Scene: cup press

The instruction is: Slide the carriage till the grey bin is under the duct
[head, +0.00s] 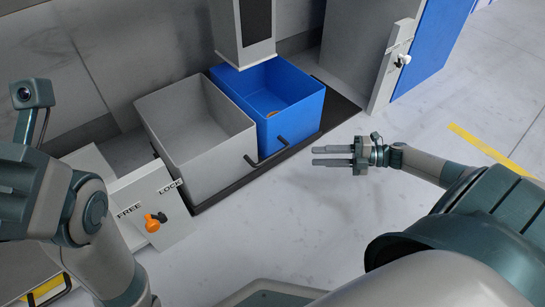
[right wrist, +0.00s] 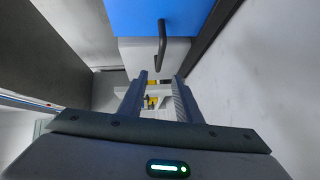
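The grey bin (head: 190,150) stands left of the blue bin (head: 288,123), side by side on the dark carriage base (head: 338,108). The duct (head: 243,48) is above the blue bin; the grey bin is left of it. A small orange-brown item (head: 272,114) lies inside the blue bin. Black bar handles (head: 283,140) stick out at the bins' front. My right gripper (head: 313,156) is open and empty, in front of the blue bin, apart from the handles. In the right wrist view a black handle (right wrist: 162,45) is beyond the open fingers (right wrist: 156,82). My left gripper is not in view.
A white panel (head: 178,232) marked FREE and LOCK with an orange knob (head: 152,222) stands left of the bins. I cannot tell its setting. A blue door (head: 437,45) and grey cabinet (head: 365,40) stand at the back right. The floor front right is clear.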

